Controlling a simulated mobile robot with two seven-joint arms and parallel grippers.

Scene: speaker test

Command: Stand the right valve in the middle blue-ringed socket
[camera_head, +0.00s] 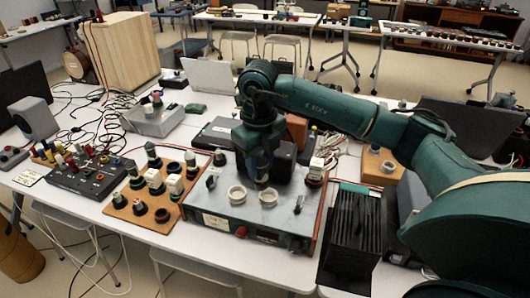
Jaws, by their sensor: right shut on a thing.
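My right gripper (260,181) reaches down over the grey top of the tester box (222,216). It is shut on a valve, which is mostly hidden by the dark fingers; I cannot tell whether its foot touches a socket. Two pale ring sockets, one on the left (237,195) and one on the right (268,198), sit just in front of the gripper. I cannot make out a blue ring. An orange-brown board (122,207) left of the box carries several valves, dark and white. My left gripper is not in view.
A black slotted rack (350,232) stands right of the tester box. A black panel with knobs (92,178) and loose cables lie to the left. A grey box (153,122) and a wooden cabinet (122,50) stand behind. My right arm covers the area behind the tester.

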